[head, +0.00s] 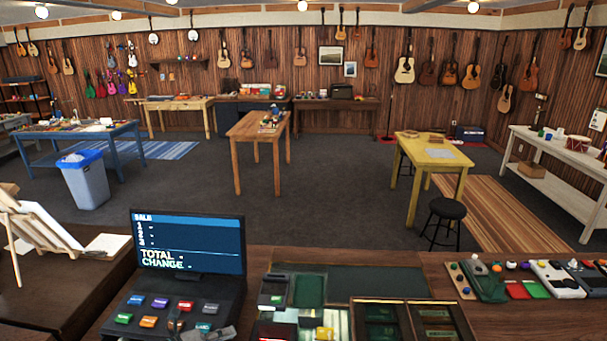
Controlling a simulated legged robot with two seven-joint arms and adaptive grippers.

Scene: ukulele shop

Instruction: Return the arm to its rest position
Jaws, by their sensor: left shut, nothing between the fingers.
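My left gripper (178,322) shows only in part at the bottom edge of the head view, in front of the register's keys. It is shut and holds nothing. Most of it and its arm lie below the frame. My right gripper is not in view. The register (190,241) has a lit blue screen reading "TOTAL" and "CHANGE", with several coloured keys below it. I cannot tell whether the gripper touches the keys.
The wooden counter (400,270) runs along the front. It bears a display case (405,308) and, at right, several pedals and small coloured parts. Beyond lie open floor, a wooden table (245,127) and a yellow table (420,155).

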